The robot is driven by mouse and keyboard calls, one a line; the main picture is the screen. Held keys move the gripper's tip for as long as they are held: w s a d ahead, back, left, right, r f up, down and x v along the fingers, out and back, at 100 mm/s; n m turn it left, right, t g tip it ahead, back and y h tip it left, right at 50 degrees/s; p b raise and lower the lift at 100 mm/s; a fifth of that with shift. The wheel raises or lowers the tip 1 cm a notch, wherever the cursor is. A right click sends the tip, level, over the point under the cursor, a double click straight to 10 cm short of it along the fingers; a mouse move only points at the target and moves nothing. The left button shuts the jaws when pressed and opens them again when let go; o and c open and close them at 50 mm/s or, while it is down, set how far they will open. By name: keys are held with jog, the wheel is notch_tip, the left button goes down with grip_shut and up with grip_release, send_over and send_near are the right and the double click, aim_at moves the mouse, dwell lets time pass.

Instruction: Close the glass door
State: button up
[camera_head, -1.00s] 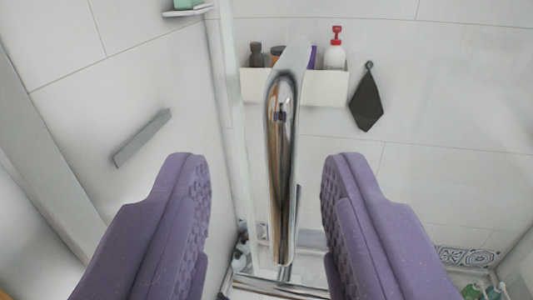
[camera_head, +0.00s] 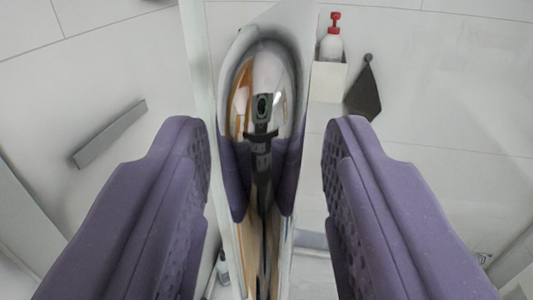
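The glass door is clear and hard to make out; its pale upright edge (camera_head: 197,70) shows left of the middle. A shiny chrome door handle (camera_head: 265,110) stands upright in the centre of the view, very close to the camera. My gripper (camera_head: 266,150) has two purple padded fingers, one on each side of the handle. The fingers are wide apart, with a visible gap on both sides of the handle. The purple of the fingers is mirrored in the chrome. The lower part of the handle runs out of the picture.
Behind the handle, a white wall shelf (camera_head: 328,82) holds a white bottle with a red pump (camera_head: 331,38). A dark cloth (camera_head: 364,92) hangs from a hook beside it. A grey bar (camera_head: 110,134) is on the left wall. Small bottles (camera_head: 222,268) stand low behind the handle.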

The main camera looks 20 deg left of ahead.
grip_shut()
